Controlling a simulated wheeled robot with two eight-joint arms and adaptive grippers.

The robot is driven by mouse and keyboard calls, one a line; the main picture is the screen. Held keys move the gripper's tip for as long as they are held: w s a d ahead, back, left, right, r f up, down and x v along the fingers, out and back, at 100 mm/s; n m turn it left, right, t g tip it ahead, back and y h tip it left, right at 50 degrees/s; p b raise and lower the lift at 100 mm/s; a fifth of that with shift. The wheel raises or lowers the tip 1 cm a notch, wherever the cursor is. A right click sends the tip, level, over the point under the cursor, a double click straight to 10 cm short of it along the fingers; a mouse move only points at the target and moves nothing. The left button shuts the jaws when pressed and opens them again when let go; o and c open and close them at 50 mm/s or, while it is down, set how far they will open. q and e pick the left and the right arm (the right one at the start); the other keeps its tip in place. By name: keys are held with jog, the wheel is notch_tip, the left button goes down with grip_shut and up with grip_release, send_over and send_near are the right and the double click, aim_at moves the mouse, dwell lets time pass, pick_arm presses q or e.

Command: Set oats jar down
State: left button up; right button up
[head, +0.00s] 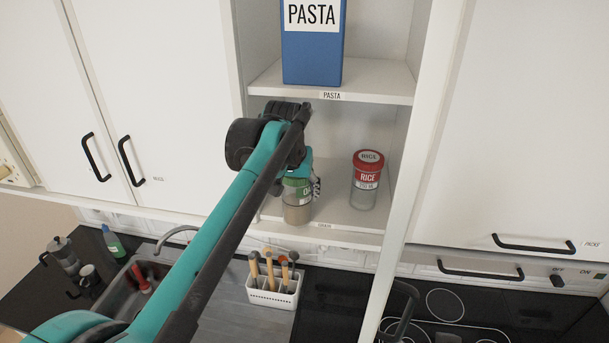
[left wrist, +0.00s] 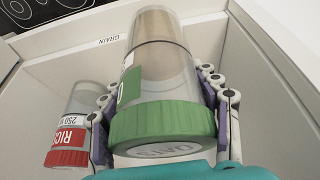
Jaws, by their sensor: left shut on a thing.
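The oats jar (head: 297,212) is clear with a green lid and label and pale contents. It is upright at the left front of the lower cupboard shelf (head: 340,213). I cannot tell whether its base touches the shelf. My left gripper (head: 302,187) is shut on the jar, reaching in from the left. In the left wrist view the oats jar (left wrist: 160,85) sits between the two fingers (left wrist: 163,105), its green lid nearest the camera. My right gripper is not in view.
A red-lidded rice jar (head: 366,180) stands to the right on the same shelf, with a gap between. A blue pasta box (head: 312,50) stands on the shelf above (head: 380,80). The narrow cupboard side walls flank the space. A white utensil holder (head: 273,290) is on the counter below.

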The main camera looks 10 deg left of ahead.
pick_arm(q)
jog(key=shift+w+r, duration=0.15)
jog(key=shift+w, duration=0.95)
jog(key=w+p, duration=0.1)
jog(key=w, duration=0.2)
jog(key=shift+w+d, duration=0.15)
jog(key=shift+w, duration=0.1)
jog(key=shift+w+f+p, duration=0.15)
jog(key=shift+f+p, duration=0.2)
jog(key=shift+p, duration=0.05)
jog(key=shift+f, duration=0.1)
jog(key=shift+c, duration=0.4)
jog(key=shift+s, duration=0.4)
jog(key=o, duration=1.9)
jog(key=shift+w, duration=0.15)
